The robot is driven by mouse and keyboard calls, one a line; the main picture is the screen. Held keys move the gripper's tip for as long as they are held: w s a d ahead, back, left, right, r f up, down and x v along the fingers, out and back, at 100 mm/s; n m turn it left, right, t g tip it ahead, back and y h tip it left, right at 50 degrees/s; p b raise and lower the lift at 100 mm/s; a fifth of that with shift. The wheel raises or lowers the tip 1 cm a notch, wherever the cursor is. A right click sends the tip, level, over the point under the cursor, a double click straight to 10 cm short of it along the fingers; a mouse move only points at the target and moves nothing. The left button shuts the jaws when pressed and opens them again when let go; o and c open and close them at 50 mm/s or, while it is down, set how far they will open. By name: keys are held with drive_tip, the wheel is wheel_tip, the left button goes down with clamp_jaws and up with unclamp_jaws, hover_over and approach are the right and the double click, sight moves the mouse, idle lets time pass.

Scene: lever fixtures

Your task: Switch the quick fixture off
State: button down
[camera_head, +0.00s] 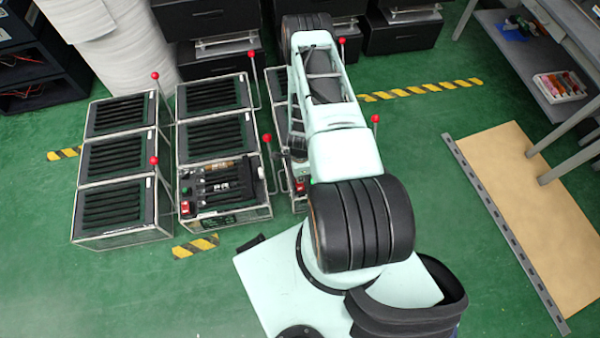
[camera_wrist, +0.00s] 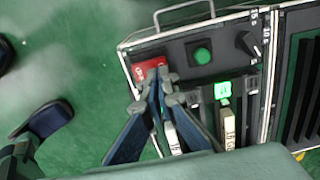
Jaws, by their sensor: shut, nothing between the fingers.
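A fixture's control panel (camera_wrist: 228,62) fills the upper right of the wrist view. It carries a red switch (camera_wrist: 149,67), a round green button (camera_wrist: 203,56), a black knob (camera_wrist: 247,43) and a lit green light (camera_wrist: 223,90). My gripper (camera_wrist: 157,84) is shut and empty, its fingertips overlapping the lower edge of the red switch; I cannot tell if they touch. In the head view my arm covers much of the right-hand fixture column, whose front box shows a red switch (camera_head: 300,187). No readable label names the quick fixture.
A middle fixture (camera_head: 222,187) with its own red switch (camera_head: 186,208) and a left fixture column (camera_head: 110,205) stand to the left. Red-ball levers (camera_head: 267,138) rise beside the boxes. Black boxes stand behind; a tan board (camera_head: 530,210) lies right. Green floor is open in front.

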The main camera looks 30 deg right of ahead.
drive_tip(key=shift+f, duration=0.5)
drive_tip(key=f+b, duration=0.1)
drive_tip(key=b, duration=0.1)
drive_tip(key=shift+w+d+f+g+b, duration=0.1)
drive_tip(key=shift+w+f+g+b, duration=0.1)
drive_tip(key=shift+g+b, duration=0.2)
drive_tip(key=shift+s+r, duration=0.1)
drive_tip(key=shift+r, duration=0.25)
drive_tip(key=shift+p, duration=0.3)
drive_tip(key=shift+s, duration=0.1)
drive_tip(key=shift+s+a+r+p, duration=0.15)
drive_tip(key=shift+s+p, duration=0.05)
drive_tip(key=shift+s, duration=0.15)
drive_tip(key=shift+s+a+r+p, duration=0.1)
drive_tip(key=shift+s+p, duration=0.1)
drive_tip(key=shift+s, duration=0.15)
